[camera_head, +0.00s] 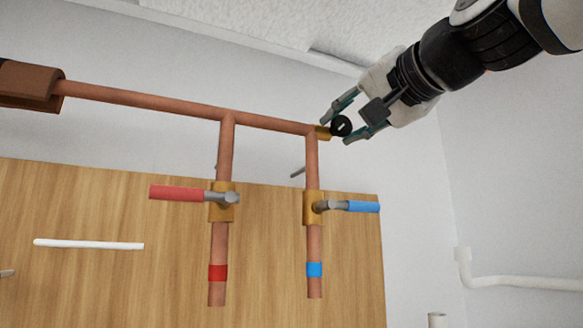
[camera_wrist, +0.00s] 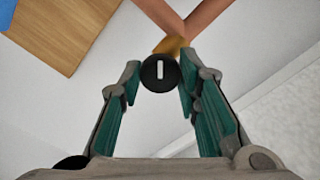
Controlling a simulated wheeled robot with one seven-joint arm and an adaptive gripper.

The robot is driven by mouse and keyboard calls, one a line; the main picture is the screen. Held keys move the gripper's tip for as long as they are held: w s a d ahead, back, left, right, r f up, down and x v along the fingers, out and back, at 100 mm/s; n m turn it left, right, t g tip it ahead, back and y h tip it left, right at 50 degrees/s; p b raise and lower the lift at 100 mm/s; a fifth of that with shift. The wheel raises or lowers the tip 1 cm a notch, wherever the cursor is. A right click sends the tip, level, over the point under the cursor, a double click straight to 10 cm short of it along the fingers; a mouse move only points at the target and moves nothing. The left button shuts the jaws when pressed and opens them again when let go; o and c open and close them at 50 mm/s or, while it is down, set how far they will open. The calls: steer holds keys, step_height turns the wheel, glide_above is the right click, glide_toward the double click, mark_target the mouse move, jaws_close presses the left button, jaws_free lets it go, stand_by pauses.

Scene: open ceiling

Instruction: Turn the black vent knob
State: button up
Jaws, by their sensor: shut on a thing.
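The black vent knob (camera_head: 341,126) is a small round knob with a white line on its face, on a brass fitting (camera_head: 323,132) at the right end of the horizontal copper pipe. My gripper (camera_head: 352,118) reaches it from the upper right, with teal fingers on either side of it. In the wrist view the knob (camera_wrist: 160,73) sits between the fingertips of my gripper (camera_wrist: 160,76), and its white line stands upright. The fingers are shut on the knob. The brass fitting is partly hidden behind the knob in the wrist view.
Below are two copper pipes with a red valve handle (camera_head: 177,193) and a blue valve handle (camera_head: 362,206). A wooden panel (camera_head: 100,285) stands behind them. A white pipe (camera_head: 525,282) runs along the right wall. The space right of the knob, below my arm, is clear.

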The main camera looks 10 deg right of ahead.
steer(key=shift+f+n+b, duration=0.1)
steer(key=shift+n+b, duration=0.6)
steer(key=shift+n, duration=0.9)
steer(key=o, duration=1.1)
steer(key=shift+o, duration=0.2)
steer(key=s+d, duration=0.2)
steer(key=s, duration=0.9)
steer(key=shift+s+d, duration=0.15)
steer(key=shift+s, duration=0.25)
